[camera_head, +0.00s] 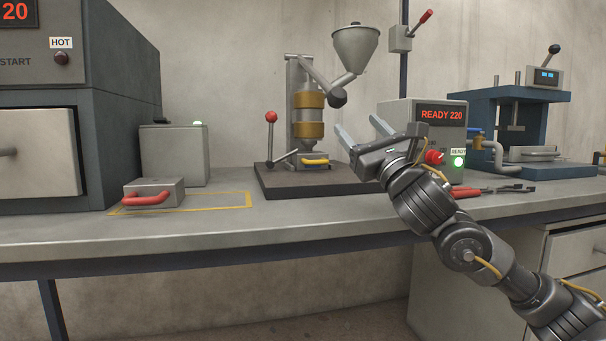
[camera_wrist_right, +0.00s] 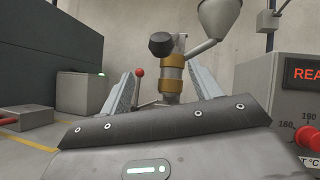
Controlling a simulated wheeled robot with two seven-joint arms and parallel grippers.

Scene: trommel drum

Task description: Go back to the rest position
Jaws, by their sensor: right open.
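My right gripper (camera_head: 362,135) is open and empty. It hangs above the bench, in front of and to the right of the vertical moulding machine with gold bands (camera_head: 308,115), apart from it as far as I can see. In the right wrist view its two fingers (camera_wrist_right: 163,92) stand wide apart, with the machine's gold-banded barrel (camera_wrist_right: 172,75) showing beyond them. My right arm comes in from the lower right in the head view. My left gripper is not in view.
A grey block with a red handle (camera_head: 154,193) sits by a yellow outline on the bench (camera_head: 230,222). A control box reading READY 220 (camera_head: 440,116) stands just behind my right gripper. Red-handled pliers (camera_head: 490,190) lie right. A blue-framed press (camera_head: 515,110) stands far right.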

